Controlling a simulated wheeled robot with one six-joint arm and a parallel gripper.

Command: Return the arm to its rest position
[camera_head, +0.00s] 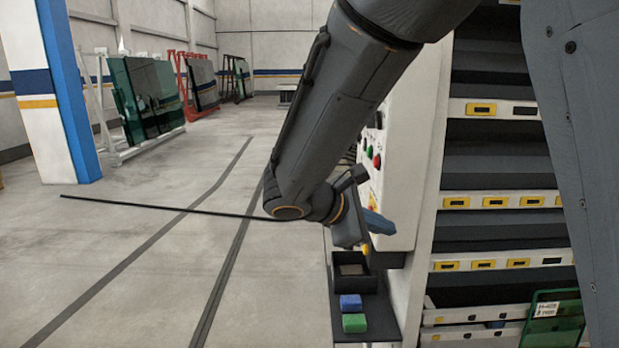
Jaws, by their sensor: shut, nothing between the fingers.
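My arm reaches down from the top of the head view, in front of the washer (424,150). My gripper (352,232) is at its lower end, beside the control panel (372,185) and above a small dark shelf (379,308). The gripper is shut with nothing held. The arm's wrist partly hides it, so its fingertips are hard to make out. A blue part (379,223) shows just right of the gripper; I cannot tell what it belongs to.
The shelf carries an open dark box (352,270), a blue block (350,304) and a green block (354,323). Racks (502,202) and a green glass pane (555,318) stand right. A thin dark rod (160,207) extends left.

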